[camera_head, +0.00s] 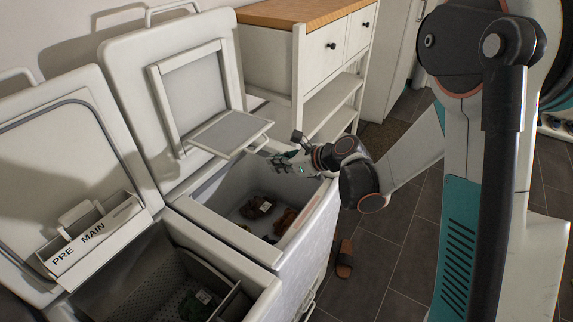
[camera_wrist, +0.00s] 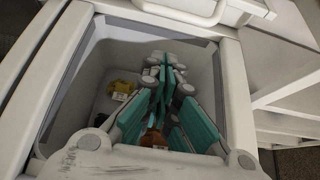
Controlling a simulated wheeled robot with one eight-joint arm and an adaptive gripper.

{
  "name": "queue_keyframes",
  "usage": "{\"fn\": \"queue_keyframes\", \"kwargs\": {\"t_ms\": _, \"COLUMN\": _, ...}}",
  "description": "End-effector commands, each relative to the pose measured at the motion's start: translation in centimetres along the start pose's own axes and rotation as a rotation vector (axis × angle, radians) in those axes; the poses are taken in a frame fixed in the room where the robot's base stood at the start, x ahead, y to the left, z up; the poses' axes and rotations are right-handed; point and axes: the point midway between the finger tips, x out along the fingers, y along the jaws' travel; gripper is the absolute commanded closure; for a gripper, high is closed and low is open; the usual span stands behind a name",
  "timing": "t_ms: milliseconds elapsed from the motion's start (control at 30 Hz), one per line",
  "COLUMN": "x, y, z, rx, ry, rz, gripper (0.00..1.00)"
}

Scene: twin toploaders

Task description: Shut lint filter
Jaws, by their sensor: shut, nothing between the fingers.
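The lint filter (camera_head: 230,130) is a grey mesh flap in a white frame, hinged at the bottom of a frame on the raised lid (camera_head: 125,75) of the right toploader. It stands open, sticking out over the drum opening. Its pale outer edge also shows at the top of the wrist view (camera_wrist: 190,8). My gripper (camera_head: 280,158) is shut and empty, just below and to the right of the flap's outer edge, over the opening. In the wrist view the teal fingers (camera_wrist: 164,66) come together above the drum. I cannot tell whether they touch the flap.
The right drum (camera_head: 235,205) holds several dark and brown cloth pieces. The left toploader stands open, with a drawer (camera_head: 95,235) marked PRE and MAIN and a dark green item inside. A white cabinet (camera_head: 300,60) with a wooden top stands behind. A brown sandal (camera_head: 345,258) lies on the floor.

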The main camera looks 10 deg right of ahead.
Motion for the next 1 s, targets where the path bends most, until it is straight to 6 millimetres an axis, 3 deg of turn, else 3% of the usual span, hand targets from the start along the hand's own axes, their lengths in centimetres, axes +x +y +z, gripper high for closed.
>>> {"fn": "queue_keyframes", "kwargs": {"t_ms": 233, "x": 4.6, "y": 0.0, "z": -0.2, "rx": -0.002, "ry": 0.000, "rz": 0.001, "gripper": 1.00}}
{"fn": "queue_keyframes", "kwargs": {"t_ms": 600, "x": 1.9, "y": 0.0, "z": 2.7, "rx": -0.001, "ry": 0.001, "rz": -0.001, "gripper": 1.00}}
{"fn": "queue_keyframes", "kwargs": {"t_ms": 1000, "x": 1.6, "y": 0.0, "z": 3.1, "rx": -0.001, "ry": 0.001, "rz": -0.001, "gripper": 1.00}}
